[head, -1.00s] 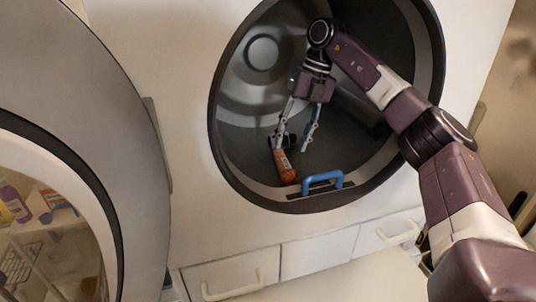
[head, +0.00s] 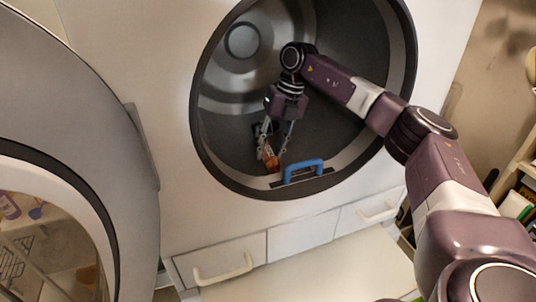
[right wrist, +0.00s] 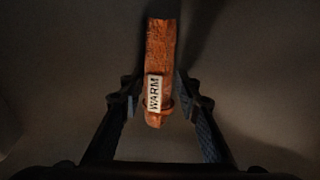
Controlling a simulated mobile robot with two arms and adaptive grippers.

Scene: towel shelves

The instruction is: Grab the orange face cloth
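The orange face cloth (head: 271,161) is a small rolled orange bundle low inside the round drum, near the front lip. In the right wrist view the cloth (right wrist: 160,50) stands upright in the picture with a white "WARM" tag on it. My right gripper (head: 270,150) reaches down into the drum with its fingers on either side of the cloth. In the right wrist view the gripper's fingertips (right wrist: 159,88) flank the cloth closely, with a small gap showing at the left, so it looks open. My left gripper is not in view.
The round drum opening (head: 205,150) surrounds my right arm. A blue handle (head: 303,171) sits on its lower lip, just right of the cloth. The open round door (head: 110,120) stands at left. Drawers with pale handles (head: 223,272) lie below.

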